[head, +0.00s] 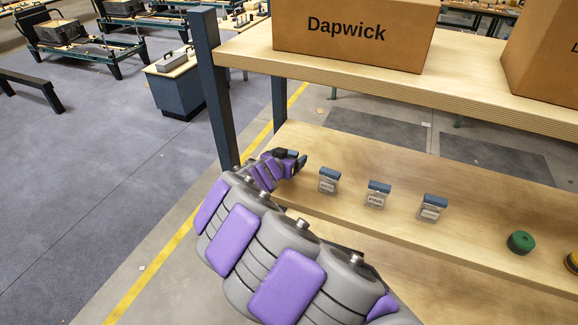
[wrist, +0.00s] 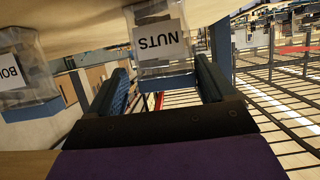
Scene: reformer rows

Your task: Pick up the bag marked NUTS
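The NUTS bag (wrist: 160,42) is a small clear bag with a white label and a blue top strip. It appears ahead of my gripper in the wrist view, with the strip toward the bottom of the picture. In the head view it is the leftmost bag (head: 328,182) of three on the lower shelf, standing upright; its label is too small to read there. My gripper (head: 298,162) is open and empty, just left of that bag. In the wrist view the two dark fingers of my gripper (wrist: 161,66) stand on either side of the strip; contact is not visible.
Two similar bags, a middle one (head: 376,194) and a right one (head: 431,207), stand on the lower shelf (head: 470,228). A green round item (head: 521,242) lies farther right. A blue post (head: 214,85) and the upper shelf (head: 450,88), holding a Dapwick box (head: 352,32), are close by.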

